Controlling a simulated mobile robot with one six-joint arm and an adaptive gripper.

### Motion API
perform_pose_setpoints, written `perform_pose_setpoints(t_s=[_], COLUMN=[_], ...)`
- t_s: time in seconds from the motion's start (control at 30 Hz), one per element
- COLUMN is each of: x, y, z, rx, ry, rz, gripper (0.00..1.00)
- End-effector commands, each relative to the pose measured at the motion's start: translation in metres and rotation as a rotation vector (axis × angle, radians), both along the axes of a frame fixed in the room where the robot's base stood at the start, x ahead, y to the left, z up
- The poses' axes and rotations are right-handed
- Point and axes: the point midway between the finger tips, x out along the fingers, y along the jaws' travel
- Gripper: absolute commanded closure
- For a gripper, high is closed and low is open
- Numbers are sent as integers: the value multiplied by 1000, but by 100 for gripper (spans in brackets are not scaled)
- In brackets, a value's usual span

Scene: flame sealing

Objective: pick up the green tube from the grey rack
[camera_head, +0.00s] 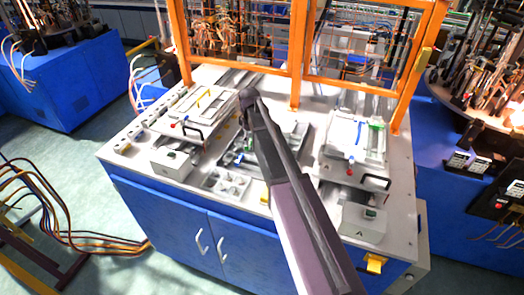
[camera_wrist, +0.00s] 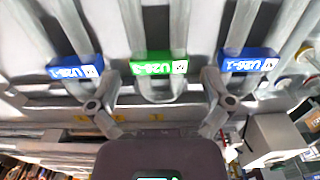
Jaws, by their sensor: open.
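In the wrist view, a pale tube with a green label band (camera_wrist: 158,64) sits in the middle, between two similar tubes with blue labels. The tubes stand against a pale grey rack (camera_wrist: 36,101); its full shape is cut off and blurred. My gripper (camera_wrist: 161,82) is open, with one finger on each side of the green-labelled tube. The fingers appear apart from it, and nothing is held. In the head view, my gripper (camera_head: 247,97) is small, over the back-middle of the worktable; my arm hides much of the middle, and I cannot make out the green tube there.
Blue labels (camera_wrist: 75,67) and (camera_wrist: 248,62) mark the neighbouring tubes close outside the fingers. An orange frame (camera_head: 298,55) rises behind the white worktable (camera_head: 128,155). Devices (camera_head: 195,108) and (camera_head: 353,140) flank my arm. A pale box (camera_wrist: 272,140) is at lower right.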

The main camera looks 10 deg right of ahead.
Motion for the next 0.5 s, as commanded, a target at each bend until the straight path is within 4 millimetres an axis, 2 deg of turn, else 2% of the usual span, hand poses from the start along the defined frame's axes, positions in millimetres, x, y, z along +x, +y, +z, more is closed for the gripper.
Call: perform_pose_setpoints(t_s=[0.03,0.2,0.5], x=[0,0,0], y=[0,0,1], z=[-9,-20,-26], rx=[0,0,0], ry=[0,0,0], rz=[0,0,1], gripper=[0,0,0])
